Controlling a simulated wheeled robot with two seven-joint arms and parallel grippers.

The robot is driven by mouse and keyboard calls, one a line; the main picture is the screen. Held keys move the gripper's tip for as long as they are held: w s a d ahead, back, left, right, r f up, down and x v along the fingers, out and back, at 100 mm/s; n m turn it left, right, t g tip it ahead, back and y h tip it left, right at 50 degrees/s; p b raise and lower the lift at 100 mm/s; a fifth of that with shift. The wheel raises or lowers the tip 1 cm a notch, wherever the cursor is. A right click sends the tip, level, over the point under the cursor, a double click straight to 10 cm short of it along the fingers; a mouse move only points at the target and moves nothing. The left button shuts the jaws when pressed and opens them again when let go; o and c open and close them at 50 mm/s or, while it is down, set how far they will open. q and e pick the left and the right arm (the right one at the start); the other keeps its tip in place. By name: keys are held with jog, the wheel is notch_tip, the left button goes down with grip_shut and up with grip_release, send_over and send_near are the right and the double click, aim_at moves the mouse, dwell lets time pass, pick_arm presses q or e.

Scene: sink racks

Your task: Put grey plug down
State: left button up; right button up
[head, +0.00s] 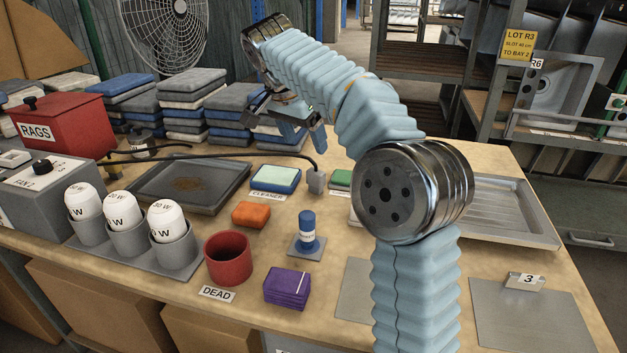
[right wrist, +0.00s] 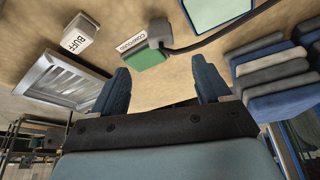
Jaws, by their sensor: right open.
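The grey plug (head: 316,181) stands on the wooden table at the end of a black cable (head: 225,156), just right of the cleaner tray. In the right wrist view the plug (right wrist: 159,33) is next to a green block (right wrist: 148,58) and its label, beyond the fingertips. My right gripper (head: 303,136) is open and empty, behind and above the plug in the head view. Its two blue fingers (right wrist: 163,86) are wide apart and do not touch the plug. My left gripper is not in view.
Stacks of folded cloths (head: 190,105) stand behind. A metal tray (head: 510,205) is at the right, partly behind my arm.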

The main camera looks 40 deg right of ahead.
aim_at(318, 169)
jog(key=b+x, duration=0.1)
jog(key=x, duration=0.6)
jog(key=shift+f, duration=0.15)
jog(key=x, duration=0.6)
jog(key=shift+w, duration=0.1)
jog(key=c, duration=1.2)
jog(key=shift+o, duration=0.2)
jog(key=shift+r, duration=0.3)
notch_tip(318, 169, up, 2)
jog(key=shift+r, duration=0.25)
jog(key=s+a+r+b, duration=0.1)
jog(key=s+a+r, duration=0.7)
jog(key=s+r, duration=0.2)
jog(key=shift+s+a, duration=0.2)
jog(key=shift+s, duration=0.4)
